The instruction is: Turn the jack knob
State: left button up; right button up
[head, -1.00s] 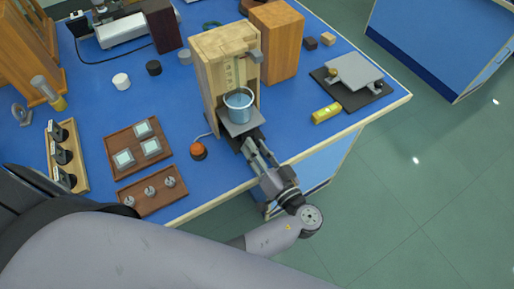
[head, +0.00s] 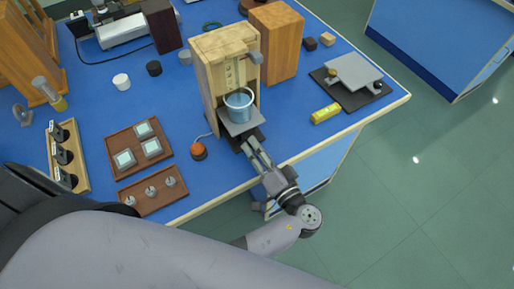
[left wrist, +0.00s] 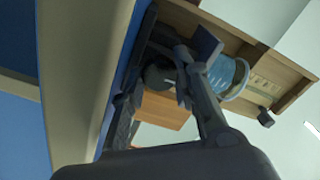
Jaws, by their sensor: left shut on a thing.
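The lab jack (head: 241,127) stands at the front of a pale wooden housing near the table's front edge. A clear blue beaker (head: 239,108) stands upright on its grey plate; it also shows in the left wrist view (left wrist: 226,76). My left gripper (head: 253,148) reaches in from the table's front edge to the jack, below the plate. In the left wrist view its fingers (left wrist: 163,82) close around the dark jack knob (left wrist: 157,74), which they partly hide. In the head view the knob is hidden. My right gripper is in no view.
The wooden housing (head: 208,80) stands behind the jack. An orange-topped button (head: 198,150) lies left of it, and wooden trays (head: 165,201) further left. A yellow vial (head: 326,114) and a grey plate on a black mat (head: 354,72) are at right.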

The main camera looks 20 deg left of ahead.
pick_arm(q)
jog(key=shift+r, duration=0.1)
jog(key=o, duration=1.2)
jog(key=shift+c, duration=0.2)
jog(key=shift+f, duration=0.2)
jog(key=shift+f, duration=0.1)
